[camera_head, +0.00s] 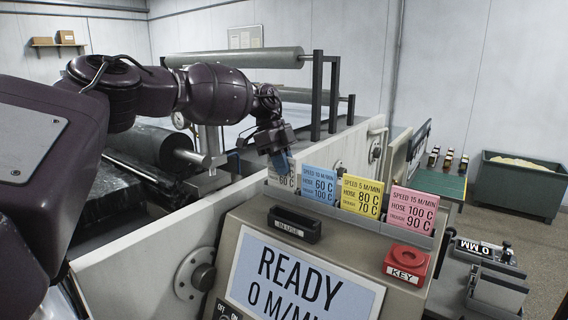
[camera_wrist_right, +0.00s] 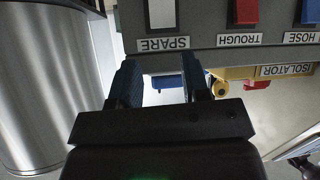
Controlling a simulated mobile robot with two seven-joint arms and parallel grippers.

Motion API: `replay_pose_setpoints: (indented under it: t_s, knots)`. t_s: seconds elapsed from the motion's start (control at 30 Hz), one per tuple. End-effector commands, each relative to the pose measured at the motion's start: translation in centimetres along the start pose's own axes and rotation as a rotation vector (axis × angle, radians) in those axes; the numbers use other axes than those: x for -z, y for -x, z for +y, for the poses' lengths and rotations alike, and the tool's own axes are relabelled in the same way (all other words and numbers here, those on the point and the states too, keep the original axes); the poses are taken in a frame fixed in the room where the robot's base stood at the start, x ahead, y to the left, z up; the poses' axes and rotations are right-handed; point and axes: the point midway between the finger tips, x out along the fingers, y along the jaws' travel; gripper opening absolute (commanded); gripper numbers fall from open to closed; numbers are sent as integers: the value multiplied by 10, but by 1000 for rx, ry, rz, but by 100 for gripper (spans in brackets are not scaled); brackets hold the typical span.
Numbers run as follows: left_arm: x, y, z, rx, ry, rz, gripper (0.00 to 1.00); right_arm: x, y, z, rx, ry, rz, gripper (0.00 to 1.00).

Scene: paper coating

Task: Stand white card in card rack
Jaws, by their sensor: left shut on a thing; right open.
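The white card (camera_head: 276,180) stands at the left end of the card rack (camera_head: 386,229), left of the other cards. My left gripper (camera_head: 283,163) is above it, shut on its upper part, and its fingers hide some of the print. The card looks about upright, its lower edge at the leftmost slot; I cannot tell whether it rests on the slot's bottom. Blue (camera_head: 319,185), yellow (camera_head: 361,196) and pink (camera_head: 411,210) cards stand in the rack to the right. My right gripper (camera_wrist_right: 165,88) is open and empty in the right wrist view.
A black IN USE holder (camera_head: 294,225) sits in front of the rack and looks empty. A red KEY block (camera_head: 406,264) and the READY display (camera_head: 302,284) are on the console. In the right wrist view, a switch panel (camera_wrist_right: 205,22) is close to my right fingers.

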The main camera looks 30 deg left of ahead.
Motion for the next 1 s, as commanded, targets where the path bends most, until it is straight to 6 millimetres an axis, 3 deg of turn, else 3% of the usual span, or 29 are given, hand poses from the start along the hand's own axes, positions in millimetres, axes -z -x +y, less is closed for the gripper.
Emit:
replay_pose_setpoints:
  t_s: [0.57,0.6,0.77,1.0]
  knots:
    - [-2,-6,0,0,0,0,0,-1,-1,0,0,0,0,43]
    - [-2,-6,0,0,0,0,11,-1,-1,0,0,0,0,43]
    - [-2,-6,0,0,0,0,36,-1,-1,0,0,0,0,43]
    - [-3,-6,0,0,0,0,38,-1,-1,0,0,0,0,43]
